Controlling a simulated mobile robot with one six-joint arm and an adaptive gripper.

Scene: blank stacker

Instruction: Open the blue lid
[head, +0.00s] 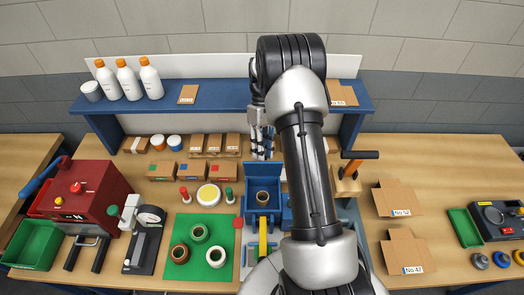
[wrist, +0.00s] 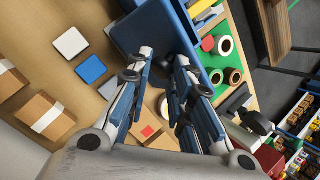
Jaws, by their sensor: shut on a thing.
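The blue lid (head: 248,171) stands raised at the back of a blue box (head: 262,216) in the middle of the bench. A tape roll (head: 263,198) shows in front of the lid. My gripper (head: 262,155) is at the lid's top edge, pointing down. In the wrist view, the two fingers (wrist: 164,56) sit on either side of the blue panel (wrist: 150,30), shut on it. The exact contact is partly hidden by the fingers.
A green mat (head: 180,268) with several rolls lies left of the box. Cardboard boxes (head: 222,172) stand behind. A blue shelf (head: 215,98) with white bottles (head: 128,80) spans the back. A wooden holder with a black-handled tool (head: 348,172) stands close on the right.

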